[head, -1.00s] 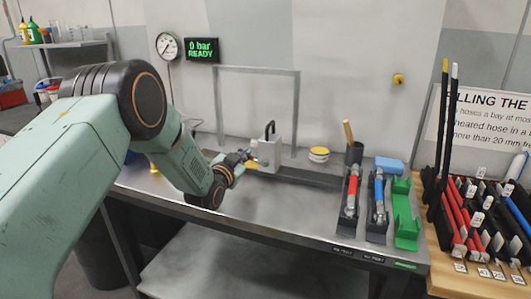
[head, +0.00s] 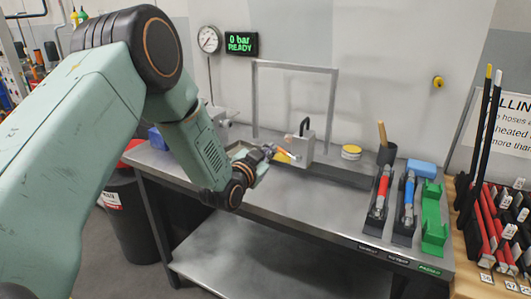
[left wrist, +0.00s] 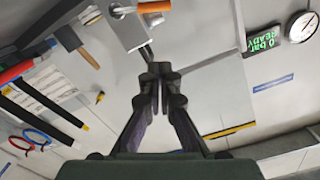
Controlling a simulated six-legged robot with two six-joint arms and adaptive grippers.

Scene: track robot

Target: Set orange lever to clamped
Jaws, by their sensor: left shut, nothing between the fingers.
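The orange lever (head: 284,156) shows beside a grey metal block (head: 304,147) with a black handle on the bench. In the left wrist view the orange lever (left wrist: 155,6) is at the top edge, partly cut off, beside the metal block (left wrist: 130,32). My left gripper (head: 266,154) is just left of the lever in the head view and partly covers the area around it. In the left wrist view the left gripper's fingertips (left wrist: 160,70) are together and empty, apart from the lever. My right gripper is not in view.
A metal frame (head: 330,110) stands behind the block. A display (head: 241,44) reads 0 bar READY beside a gauge (head: 209,39). Red (head: 382,191) and blue (head: 408,198) tools and a green holder (head: 434,225) sit at the right. The bench front is clear.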

